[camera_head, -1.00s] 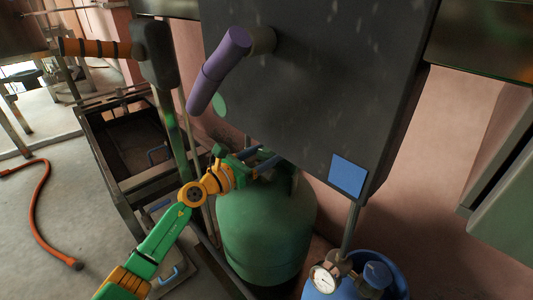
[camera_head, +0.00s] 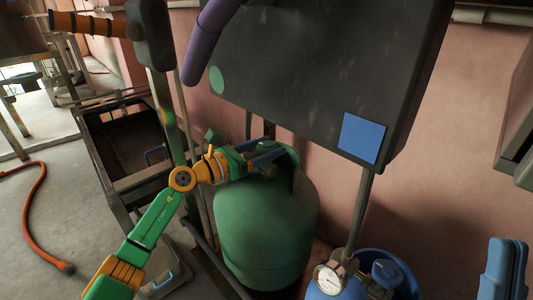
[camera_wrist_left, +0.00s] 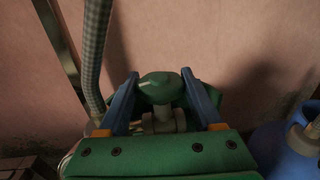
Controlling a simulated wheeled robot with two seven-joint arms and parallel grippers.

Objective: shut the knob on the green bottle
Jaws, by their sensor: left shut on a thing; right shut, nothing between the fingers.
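The green bottle (camera_head: 265,230) stands upright on the floor near the wall, below a dark cabinet. Its rounded green knob (camera_wrist_left: 160,86) sits on a grey valve stem, which shows in the left wrist view. My left gripper (camera_head: 275,154) reaches the bottle's top from the left. Its blue fingers, also seen in the left wrist view (camera_wrist_left: 160,92), are on either side of the knob and shut on it. In the head view the fingers and the bottle's collar mostly hide the knob. My right gripper (camera_head: 508,245) is at the lower right edge, its blue fingers together and empty, away from the bottle.
The dark cabinet (camera_head: 300,80) with a blue square (camera_head: 362,138) hangs just above the bottle. A blue bottle (camera_head: 340,290) with a pressure gauge (camera_head: 329,280) stands to its right. A metal frame cart (camera_head: 125,150) is at left. An orange hose (camera_head: 28,220) lies on the floor.

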